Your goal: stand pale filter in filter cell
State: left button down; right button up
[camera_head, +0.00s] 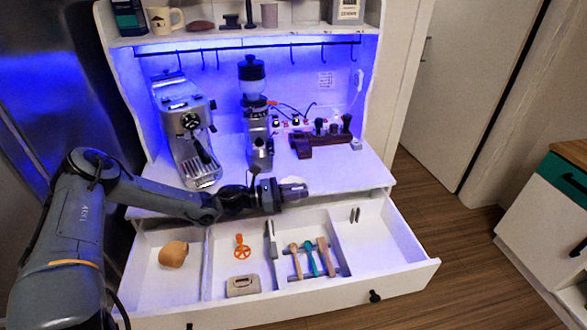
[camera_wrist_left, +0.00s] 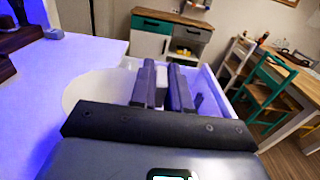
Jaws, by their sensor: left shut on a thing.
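My left gripper (camera_head: 292,191) is shut on the pale filter, above the back edge of the open drawer. In the head view only a pale sliver of the filter (camera_head: 292,181) shows above the fingers. In the left wrist view the filter (camera_wrist_left: 90,92) is a broad white rounded shape, left of and between the dark fingers (camera_wrist_left: 165,88). The drawer (camera_head: 290,301) is divided into compartments. I cannot tell which one is the filter cell. The right compartment (camera_head: 380,240) holds two small dark upright pieces (camera_head: 355,214) near its back. My right gripper is not in view.
The left compartment holds a tan rounded object (camera_head: 173,254). The middle one holds an orange tool (camera_head: 242,247), a beige block (camera_head: 243,286) and several handled tools (camera_head: 312,260). An espresso machine (camera_head: 188,130) and a grinder (camera_head: 257,125) stand on the counter behind my arm.

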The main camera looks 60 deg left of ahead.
pick_arm(q)
jog(key=w+d+n+y, duration=0.1)
jog(key=w+d+y, duration=0.1)
jog(key=d, duration=2.9)
jog(key=s+r+n+y+p, duration=0.1)
jog(key=s+r+y+p, duration=0.1)
jog(key=r+p, duration=0.7)
jog(key=s+r+n+t+y+p, duration=0.1)
jog(key=s+r+p, duration=0.3)
jog(key=p, duration=2)
jog(key=shift+s+r+n+y, duration=0.25)
jog(key=shift+r+n+y, duration=0.55)
jog(key=shift+r, duration=1.65)
